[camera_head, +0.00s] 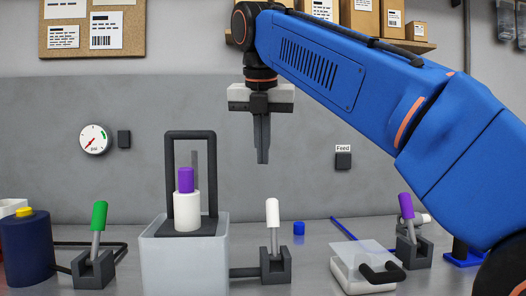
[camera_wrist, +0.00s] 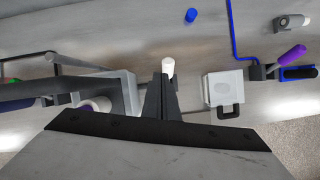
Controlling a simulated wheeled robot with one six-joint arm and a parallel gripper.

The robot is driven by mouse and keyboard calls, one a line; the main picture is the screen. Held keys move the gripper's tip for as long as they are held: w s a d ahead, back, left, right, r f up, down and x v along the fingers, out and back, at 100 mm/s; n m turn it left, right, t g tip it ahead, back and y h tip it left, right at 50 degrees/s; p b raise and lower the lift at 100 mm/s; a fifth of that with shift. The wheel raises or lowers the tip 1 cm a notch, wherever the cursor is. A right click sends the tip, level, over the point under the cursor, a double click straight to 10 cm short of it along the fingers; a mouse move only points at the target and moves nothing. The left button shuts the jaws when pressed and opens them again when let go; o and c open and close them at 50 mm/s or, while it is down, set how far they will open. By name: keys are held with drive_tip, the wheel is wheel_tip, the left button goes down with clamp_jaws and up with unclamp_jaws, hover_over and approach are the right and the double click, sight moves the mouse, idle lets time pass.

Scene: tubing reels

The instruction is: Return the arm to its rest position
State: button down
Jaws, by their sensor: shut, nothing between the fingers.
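My gripper (camera_head: 262,160) hangs from my blue arm, pointing down, with its dark fingers shut and nothing between them. It is high above the bench, above and slightly left of the white-handled lever (camera_head: 273,213). In the wrist view my gripper (camera_wrist: 160,82) points toward the same white handle (camera_wrist: 168,67), which shows just beyond the fingertips. In the head view there is a clear gap between the fingertips and the handle.
A frosted box (camera_head: 185,255) carries a dark frame and a white cylinder with a purple top (camera_head: 186,180). A green-handled lever (camera_head: 99,215) stands left, a purple-handled one (camera_head: 406,206) right. A clear-lidded box (camera_head: 362,252) and blue cap (camera_head: 299,228) lie between. Shelf boxes (camera_head: 361,16) are behind my arm.

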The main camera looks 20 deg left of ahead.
drive_tip(key=shift+d, duration=0.1)
drive_tip(key=w+d+f+m, duration=0.1)
drive_tip(key=d+f+m, duration=0.4)
drive_tip(key=d, duration=0.6)
drive_tip(key=w+d+f+m+h, duration=0.1)
drive_tip(key=w+d+f+m, duration=0.15)
drive_tip(key=d+m, duration=0.65)
drive_tip(key=w+d+f+m, duration=0.1)
drive_tip(key=d+f+m, duration=0.35)
drive_tip(key=d, duration=0.85)
drive_tip(key=s+d+f+m, duration=0.4)
drive_tip(key=d+f+m, duration=0.1)
drive_tip(key=d+f, duration=0.2)
drive_tip(key=s+d+f+m, duration=0.4)
drive_tip(key=d+f, duration=0.2)
drive_tip(key=d, duration=0.1)
drive_tip(key=s+d+f+m, duration=0.4)
drive_tip(key=s+f+m, duration=0.2)
drive_tip(key=f, duration=0.3)
drive_tip(key=s+d+f+m, duration=0.4)
drive_tip(key=s+f+m, duration=0.1)
drive_tip(key=f, duration=0.5)
drive_tip(key=shift+s+m+t+h, duration=0.3)
drive_tip(key=shift+s+m+h, duration=0.1)
drive_tip(key=shift+s, duration=0.35)
drive_tip(key=shift+d+f, duration=0.1)
